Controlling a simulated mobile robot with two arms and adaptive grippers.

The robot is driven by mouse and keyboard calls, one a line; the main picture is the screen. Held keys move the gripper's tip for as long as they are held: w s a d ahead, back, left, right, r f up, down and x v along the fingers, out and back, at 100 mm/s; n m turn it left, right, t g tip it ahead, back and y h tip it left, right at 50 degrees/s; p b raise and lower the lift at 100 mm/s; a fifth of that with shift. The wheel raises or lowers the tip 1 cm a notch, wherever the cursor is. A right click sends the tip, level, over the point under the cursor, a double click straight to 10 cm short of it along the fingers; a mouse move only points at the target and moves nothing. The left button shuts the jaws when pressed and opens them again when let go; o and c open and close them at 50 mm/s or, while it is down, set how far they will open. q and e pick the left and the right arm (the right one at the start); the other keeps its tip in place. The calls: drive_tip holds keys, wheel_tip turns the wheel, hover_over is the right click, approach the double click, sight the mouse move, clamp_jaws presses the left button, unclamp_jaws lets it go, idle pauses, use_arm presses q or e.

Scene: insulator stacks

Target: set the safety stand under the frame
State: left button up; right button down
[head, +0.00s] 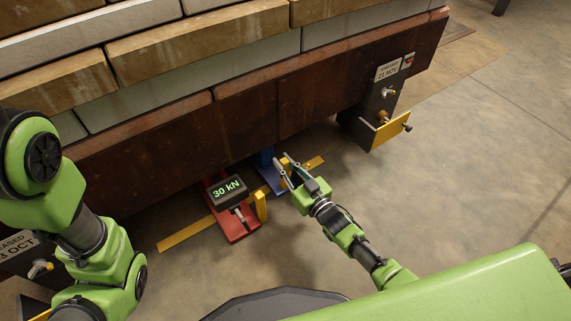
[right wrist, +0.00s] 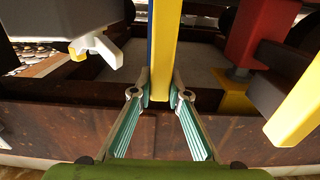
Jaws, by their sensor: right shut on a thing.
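The blue safety stand (head: 263,160) stands low at the lower edge of the rust-brown frame (head: 300,103), its top hidden behind the frame. My right gripper (head: 286,170) is shut on the stand's upright yellow handle; in the right wrist view this is a yellow bar (right wrist: 163,50) with a blue strip along it, between the fingertips (right wrist: 160,92). I cannot tell how far under the frame the stand sits. Beside it on the left is a red jack (head: 238,227) with a display reading 30 kN. My left gripper is out of view; only its arm shows.
A yellow strip (head: 185,235) crosses the floor under the jack and stand. A yellow post (head: 261,206) rises by the jack, close left of my gripper. A dark support with a yellow plate (head: 385,132) stands at right. The floor (head: 460,150) at right is open.

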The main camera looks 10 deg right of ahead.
drive_tip(key=shift+w+r, duration=0.1)
drive_tip(key=shift+w, duration=0.15)
drive_tip(key=c, duration=1.9)
unclamp_jaws()
drive_tip(key=shift+a, duration=0.15)
drive_tip(key=v, duration=1.2)
